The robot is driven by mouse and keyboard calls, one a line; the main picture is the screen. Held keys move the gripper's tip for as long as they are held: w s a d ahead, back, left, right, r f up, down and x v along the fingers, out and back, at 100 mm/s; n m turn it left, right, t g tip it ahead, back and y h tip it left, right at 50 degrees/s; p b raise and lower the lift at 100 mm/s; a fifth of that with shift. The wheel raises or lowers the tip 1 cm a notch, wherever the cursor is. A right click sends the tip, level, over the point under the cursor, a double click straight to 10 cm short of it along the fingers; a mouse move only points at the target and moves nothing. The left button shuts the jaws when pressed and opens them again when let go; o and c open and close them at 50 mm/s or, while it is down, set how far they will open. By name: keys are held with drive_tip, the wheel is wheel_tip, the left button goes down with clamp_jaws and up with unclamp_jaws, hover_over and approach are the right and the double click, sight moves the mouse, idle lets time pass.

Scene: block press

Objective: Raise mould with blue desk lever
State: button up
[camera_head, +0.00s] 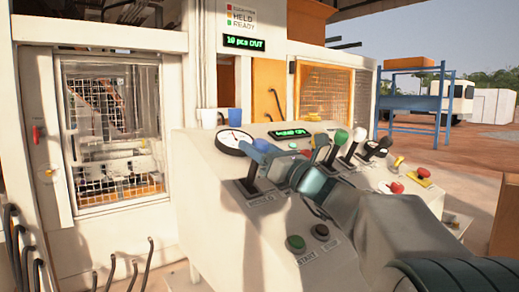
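The control desk (200,170) fills the middle of the view. A black lever (249,184) rises from a slot at its left end, above a label that seems to read MOULD. Blue shows at its top, but the knob and my fingers overlap there. My gripper (267,153) is at the top of this lever, with my arm reaching in from the lower right. I cannot tell whether the fingers are closed around the knob or only beside it. The press interior shows dimly through the mesh gate (108,130) at left; the mould's height is unclear.
Levers with green (341,137), white (359,134) and black (386,141) knobs stand to the right. A round gauge (234,141) is behind the blue lever. A green START button (296,242) and a dark button (321,231) lie below my gripper. Red buttons (396,187) sit at right.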

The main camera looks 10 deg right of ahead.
drive_tip(key=b+v, duration=0.2)
drive_tip(key=v, duration=1.2)
